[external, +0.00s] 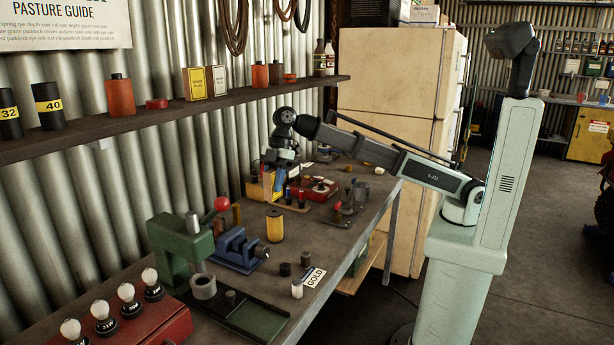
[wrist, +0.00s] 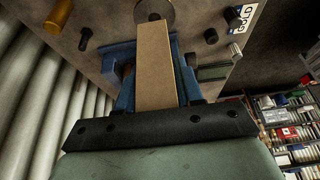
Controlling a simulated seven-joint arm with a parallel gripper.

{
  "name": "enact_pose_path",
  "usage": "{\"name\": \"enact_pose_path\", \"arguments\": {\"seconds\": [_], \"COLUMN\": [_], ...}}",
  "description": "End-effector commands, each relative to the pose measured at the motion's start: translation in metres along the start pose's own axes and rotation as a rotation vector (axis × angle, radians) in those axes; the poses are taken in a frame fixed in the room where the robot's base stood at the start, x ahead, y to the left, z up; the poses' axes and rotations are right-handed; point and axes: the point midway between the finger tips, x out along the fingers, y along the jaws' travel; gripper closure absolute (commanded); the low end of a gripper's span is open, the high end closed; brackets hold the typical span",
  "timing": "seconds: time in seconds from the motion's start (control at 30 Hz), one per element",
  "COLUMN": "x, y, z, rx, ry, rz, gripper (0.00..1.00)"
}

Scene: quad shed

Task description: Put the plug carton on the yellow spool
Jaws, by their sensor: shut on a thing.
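The plug carton (wrist: 155,70), a long tan box in the wrist view, is between the blue fingers of my gripper (wrist: 152,85). My gripper is shut on it. In the external view my gripper (external: 278,178) points down over the far half of the bench, and the carton cannot be told clearly from the things around it. The yellow spool (external: 274,228) stands upright on the bench, nearer the camera than my gripper and apart from it. Nothing shows on its top. I cannot tell surely which round thing in the wrist view is the spool.
A blue vise (external: 238,250) and a green press (external: 180,250) stand near the spool. Small dark cylinders and a GOLD card (external: 315,277) lie toward the bench's front edge. A red box (external: 318,189) is right of my gripper. A shelf (external: 180,108) runs along the wall.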

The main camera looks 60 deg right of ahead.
Motion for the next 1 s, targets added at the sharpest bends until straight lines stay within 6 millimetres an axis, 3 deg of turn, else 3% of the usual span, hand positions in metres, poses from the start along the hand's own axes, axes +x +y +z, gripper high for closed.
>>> {"name": "enact_pose_path", "arguments": {"seconds": [0.47,0.87,0.9,1.0], "x": [0.043,0.047,0.047,0.047], "y": [0.0,0.0,0.0,0.0], "z": [0.018,0.019,0.019,0.019], "rx": [-0.001,-0.001,-0.001,-0.001], "ry": [0.0,0.0,0.0,0.0], "rz": [0.0,0.0,0.0,0.0], "gripper": [0.95,0.95,0.62,0.53]}}
